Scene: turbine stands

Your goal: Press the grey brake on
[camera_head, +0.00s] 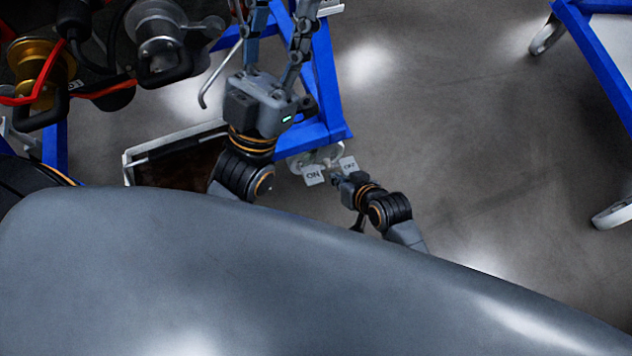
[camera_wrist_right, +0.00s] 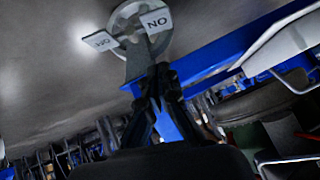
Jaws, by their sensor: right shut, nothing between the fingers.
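The caster with the grey brake (camera_head: 326,155) is at the foot of the blue stand in the head view. A white ON tag (camera_head: 313,175) and an OFF tag (camera_head: 348,164) sit on it. In the right wrist view the caster and its grey brake parts (camera_wrist_right: 137,62) are at the top, with the tags upside down. My right gripper (camera_head: 338,179) is shut and empty, its fingertips close to the tags; contact cannot be told. Its fingers also show in the right wrist view (camera_wrist_right: 160,72). My left gripper (camera_head: 275,20) is open and empty, pointing up the picture, its tips cut off.
A blue stand leg (camera_head: 325,90) rises beside the caster. A second blue stand (camera_head: 600,55) with casters is at the right. A large grey smooth surface (camera_head: 250,270) fills the foreground. The floor between the stands is clear.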

